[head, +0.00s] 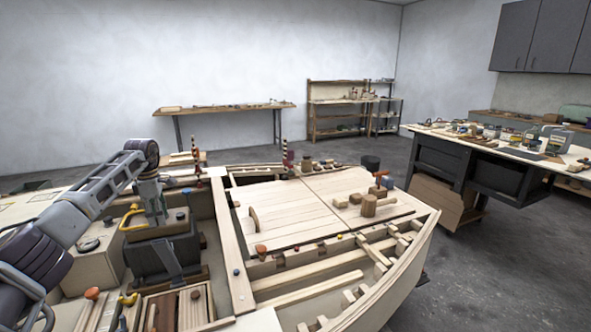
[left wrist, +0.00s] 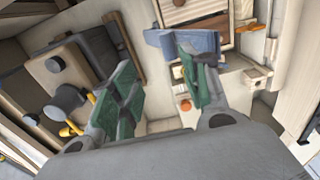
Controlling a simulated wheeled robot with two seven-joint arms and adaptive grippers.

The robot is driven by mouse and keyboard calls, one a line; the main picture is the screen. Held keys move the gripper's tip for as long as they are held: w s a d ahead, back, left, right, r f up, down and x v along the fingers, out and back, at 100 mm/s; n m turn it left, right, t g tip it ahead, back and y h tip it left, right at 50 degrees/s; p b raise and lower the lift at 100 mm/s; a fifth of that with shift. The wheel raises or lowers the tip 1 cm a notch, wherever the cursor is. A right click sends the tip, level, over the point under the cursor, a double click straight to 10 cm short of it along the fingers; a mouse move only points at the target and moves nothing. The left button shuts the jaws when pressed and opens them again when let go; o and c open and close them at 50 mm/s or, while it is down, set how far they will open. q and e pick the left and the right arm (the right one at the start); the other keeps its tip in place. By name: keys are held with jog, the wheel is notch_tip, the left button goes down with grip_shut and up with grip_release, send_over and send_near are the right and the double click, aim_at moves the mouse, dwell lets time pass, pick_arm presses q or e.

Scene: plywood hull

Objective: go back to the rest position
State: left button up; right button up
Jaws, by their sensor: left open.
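My left arm comes in from the left in the head view and bends down at the wrist. My left gripper (head: 157,222) is over the dark block (head: 165,260) inside the wooden hull (head: 425,235). In the left wrist view the gripper (left wrist: 157,70) has its two green-padded fingers spread apart, with nothing held between them. A blue-grey piece (left wrist: 175,42) lies beyond the fingertips; I cannot tell whether the right finger touches it. My right gripper is in neither view.
A yellow handle (head: 130,217) stands close beside the gripper. Round-topped pegs, such as an orange one (head: 92,294), rise from the hull. Light deck panels (head: 290,215) fill its middle. A workbench (head: 440,150) stands at the right, with open grey floor (head: 470,265) before it.

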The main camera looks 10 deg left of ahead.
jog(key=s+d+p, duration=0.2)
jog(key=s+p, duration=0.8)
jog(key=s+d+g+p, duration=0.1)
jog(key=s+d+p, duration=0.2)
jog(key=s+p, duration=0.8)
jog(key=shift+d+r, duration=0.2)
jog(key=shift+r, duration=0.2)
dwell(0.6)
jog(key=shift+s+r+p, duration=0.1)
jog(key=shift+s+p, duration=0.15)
jog(key=shift+p, duration=0.15)
